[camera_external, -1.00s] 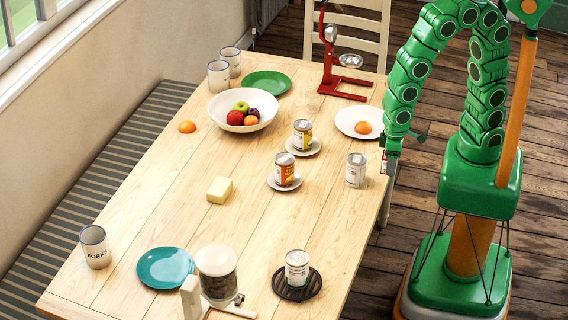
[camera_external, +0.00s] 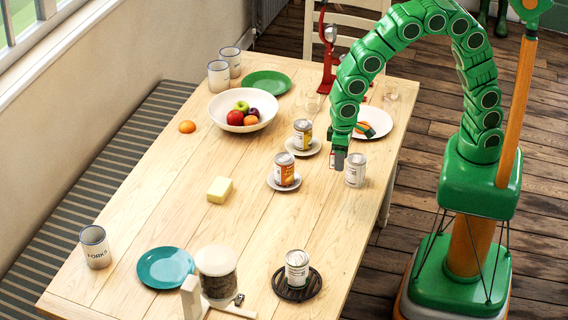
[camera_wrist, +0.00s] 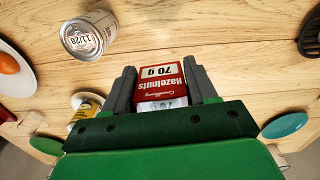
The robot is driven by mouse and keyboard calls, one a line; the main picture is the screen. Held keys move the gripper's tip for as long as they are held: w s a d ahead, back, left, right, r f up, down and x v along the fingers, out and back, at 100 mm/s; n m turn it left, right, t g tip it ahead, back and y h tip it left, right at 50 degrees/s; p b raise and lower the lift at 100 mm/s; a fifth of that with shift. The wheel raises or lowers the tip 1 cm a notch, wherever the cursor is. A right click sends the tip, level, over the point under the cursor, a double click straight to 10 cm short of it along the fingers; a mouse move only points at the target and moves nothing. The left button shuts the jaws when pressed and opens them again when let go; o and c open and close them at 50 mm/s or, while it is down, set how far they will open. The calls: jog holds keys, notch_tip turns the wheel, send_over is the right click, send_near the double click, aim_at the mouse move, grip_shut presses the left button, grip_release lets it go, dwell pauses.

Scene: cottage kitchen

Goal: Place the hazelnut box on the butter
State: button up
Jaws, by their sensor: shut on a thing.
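The hazelnut box (camera_wrist: 160,82) is red and white with its label facing the wrist camera. My gripper (camera_wrist: 163,88) is shut on it, one grey finger on each side. In the external view my gripper (camera_external: 338,162) hangs over the right part of the table, just left of a plain can; the box is hard to make out there. The butter (camera_external: 219,190) is a pale yellow block lying on bare wood at mid-table, left of and apart from my gripper. The butter does not show in the wrist view.
A can (camera_external: 355,170) stands close beside my gripper. Two cans on saucers, one orange-labelled (camera_external: 284,170) and one behind it (camera_external: 302,134), stand near the path between gripper and butter. A fruit bowl (camera_external: 225,112) is behind the butter. The wood around the butter is clear.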

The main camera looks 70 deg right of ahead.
jog(key=w+a+r, duration=0.1)
jog(key=w+a, duration=0.1)
jog(key=w, duration=1)
jog(key=m, duration=0.1)
send_over(227, 181)
jog(key=shift+s+d+f, duration=0.1)
jog(key=shift+s+f, duration=0.05)
jog(key=shift+f, duration=4.25)
jog(key=shift+w+f, duration=0.2)
jog(key=shift+f, duration=0.1)
jog(key=shift+f, duration=1.4)
jog(key=shift+f, duration=0.15)
jog(key=o, duration=1.1)
jog(key=shift+c, duration=0.2)
